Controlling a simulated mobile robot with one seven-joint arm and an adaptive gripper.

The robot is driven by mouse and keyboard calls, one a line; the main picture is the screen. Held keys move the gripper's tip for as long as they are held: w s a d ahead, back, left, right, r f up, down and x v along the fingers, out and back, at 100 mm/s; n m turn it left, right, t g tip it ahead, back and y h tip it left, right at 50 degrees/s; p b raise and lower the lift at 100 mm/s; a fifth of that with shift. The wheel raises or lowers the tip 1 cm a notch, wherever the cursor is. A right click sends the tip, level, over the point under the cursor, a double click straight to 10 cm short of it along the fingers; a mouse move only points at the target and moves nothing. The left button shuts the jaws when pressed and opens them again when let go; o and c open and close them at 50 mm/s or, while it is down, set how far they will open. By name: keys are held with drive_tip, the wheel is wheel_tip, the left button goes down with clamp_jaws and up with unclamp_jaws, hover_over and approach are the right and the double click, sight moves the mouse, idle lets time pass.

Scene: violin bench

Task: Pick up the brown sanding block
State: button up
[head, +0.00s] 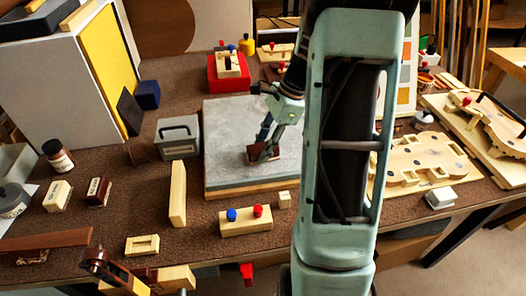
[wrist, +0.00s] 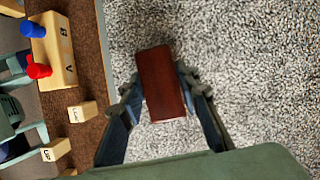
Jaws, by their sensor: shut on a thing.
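The brown sanding block (wrist: 161,84) is a reddish-brown, smooth-faced block between the two fingers of my gripper (wrist: 163,92) in the wrist view. The fingers press on its two long sides. In the head view my gripper (head: 264,148) is over the grey-topped slab (head: 225,120), with the brown block (head: 262,153) at its fingertips. I cannot tell whether the block touches the slab or is just above it.
A pale wooden block with blue and red knobs (head: 245,221) stands in front of the slab. A grey box (head: 179,137) stands to its left, a red box (head: 230,72) behind it. A violin-shaped board (head: 425,160) lies to the right. The slab's top is otherwise clear.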

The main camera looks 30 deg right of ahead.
sight(259, 147)
drive_tip(key=shift+r, duration=0.1)
drive_tip(key=shift+r, duration=0.25)
wheel_tip(259, 147, up, 2)
drive_tip(key=shift+r+p, duration=0.15)
drive_tip(key=shift+p, duration=0.2)
drive_tip(key=s+d+r+p, duration=0.2)
drive_tip(key=s+d+r, duration=0.1)
drive_tip(key=s+r, duration=0.7)
drive_tip(key=s, duration=0.3)
drive_tip(key=shift+s, duration=0.4)
drive_tip(key=o, duration=0.7)
drive_tip(key=c, duration=0.5)
